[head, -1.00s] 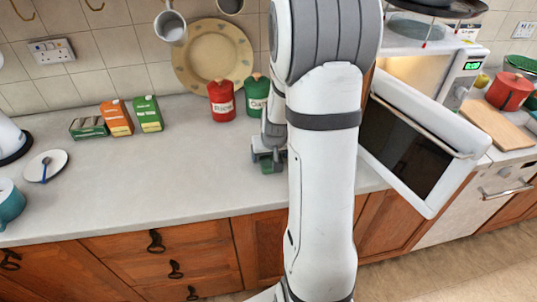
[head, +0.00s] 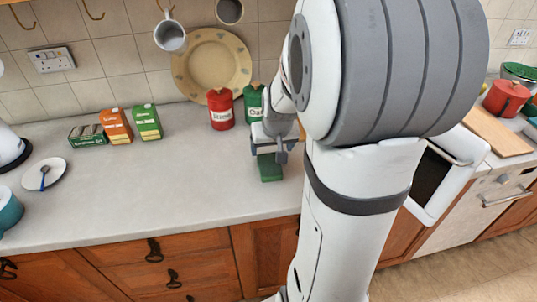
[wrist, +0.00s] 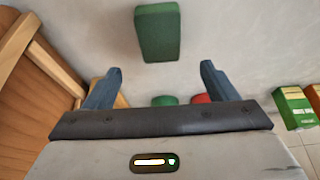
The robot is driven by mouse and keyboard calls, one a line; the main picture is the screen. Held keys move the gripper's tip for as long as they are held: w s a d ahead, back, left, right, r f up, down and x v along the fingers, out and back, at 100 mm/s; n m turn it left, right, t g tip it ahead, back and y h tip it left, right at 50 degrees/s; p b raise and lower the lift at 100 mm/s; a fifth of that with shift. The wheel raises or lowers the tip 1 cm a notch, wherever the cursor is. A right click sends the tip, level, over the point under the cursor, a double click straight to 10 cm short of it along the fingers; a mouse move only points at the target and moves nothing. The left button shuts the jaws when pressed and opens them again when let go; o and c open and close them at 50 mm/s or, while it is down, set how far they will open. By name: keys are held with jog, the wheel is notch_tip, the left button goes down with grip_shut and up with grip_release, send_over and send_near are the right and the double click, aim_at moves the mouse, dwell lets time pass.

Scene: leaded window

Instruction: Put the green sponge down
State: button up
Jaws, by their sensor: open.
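The green sponge (head: 270,168) lies on the grey worktop (head: 150,200) near its front edge, in front of the green canister. It also shows whole in the wrist view (wrist: 158,32), beyond the fingertips and not between them. My gripper (head: 269,155) is just above and behind the sponge in the head view and hides part of it. In the wrist view my gripper (wrist: 158,75) has its two blue-grey fingers wide apart with nothing held. A gap shows between fingertips and sponge.
A red canister (head: 221,108) and a green canister (head: 253,102) stand behind the gripper. Cartons (head: 146,122) stand farther left, near a white plate (head: 45,174). An open white oven door (head: 440,175) is at right, partly hidden by my arm. The worktop left of the sponge is clear.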

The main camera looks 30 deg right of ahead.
jog(key=s+a+r+n, duration=0.1)
jog(key=s+a+r, duration=0.1)
jog(key=s+a, duration=0.2)
jog(key=s+a+r+n, duration=0.1)
jog(key=s+a+r, duration=0.1)
jog(key=s+a, duration=0.3)
jog(key=s+a+r+n+g+y, duration=0.1)
jog(key=s+a+r, duration=0.1)
jog(key=s+a, duration=0.2)
jog(key=s, duration=0.3)
jog(key=shift+a+r, duration=0.3)
jog(key=shift+a, duration=0.1)
